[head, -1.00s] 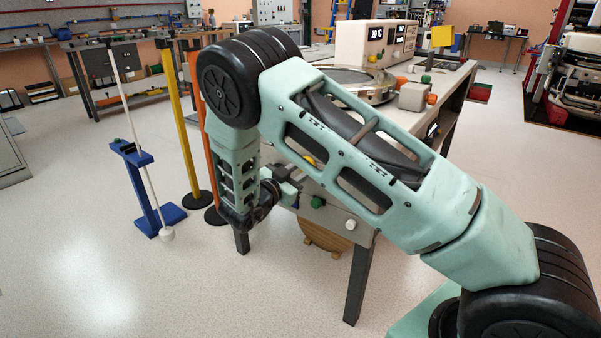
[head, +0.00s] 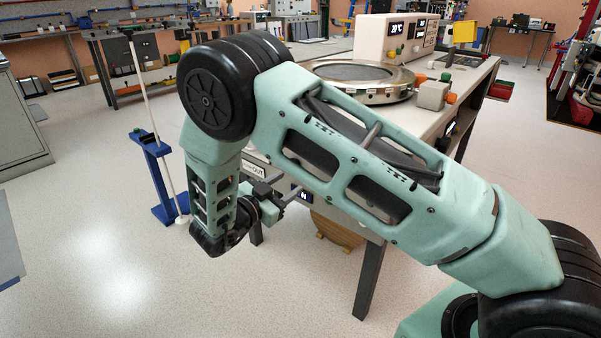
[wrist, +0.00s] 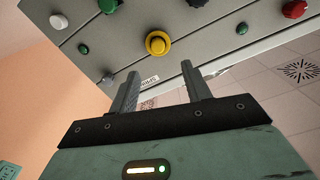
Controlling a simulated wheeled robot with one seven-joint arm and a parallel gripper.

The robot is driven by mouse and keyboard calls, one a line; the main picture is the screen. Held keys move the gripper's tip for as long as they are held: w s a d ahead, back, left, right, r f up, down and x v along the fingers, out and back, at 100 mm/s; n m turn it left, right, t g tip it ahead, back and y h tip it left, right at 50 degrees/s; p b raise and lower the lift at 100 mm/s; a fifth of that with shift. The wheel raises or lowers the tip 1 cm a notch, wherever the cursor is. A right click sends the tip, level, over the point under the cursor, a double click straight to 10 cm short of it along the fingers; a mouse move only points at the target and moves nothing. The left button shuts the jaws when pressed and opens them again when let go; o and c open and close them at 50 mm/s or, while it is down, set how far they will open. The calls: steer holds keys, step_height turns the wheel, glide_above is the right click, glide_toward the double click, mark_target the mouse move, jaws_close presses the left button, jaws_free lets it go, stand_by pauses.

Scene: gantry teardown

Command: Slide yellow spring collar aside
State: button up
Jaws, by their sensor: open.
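The yellow spring collar (wrist: 158,43) shows in the wrist view as a yellow ring around an orange-yellow knob on the grey panel (wrist: 200,35). My gripper (wrist: 160,70) is open, its two fingers apart and empty, pointing toward the panel. In this view the collar lies just beyond the fingertips, between their lines and apart from them. In the head view my gripper (head: 292,196) is at the front of the bench, partly behind my own arm. I cannot make out the collar there; my arm covers much of the panel.
Green (wrist: 108,5), white (wrist: 59,21) and red (wrist: 294,9) knobs and smaller buttons surround the collar. On the bench (head: 455,112) stands a round metal chamber (head: 360,92). A blue stand with a white rod (head: 160,180) is left of my arm. Floor at lower left is clear.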

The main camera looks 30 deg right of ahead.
steer(key=v, duration=0.6)
steer(key=shift+a, duration=0.2)
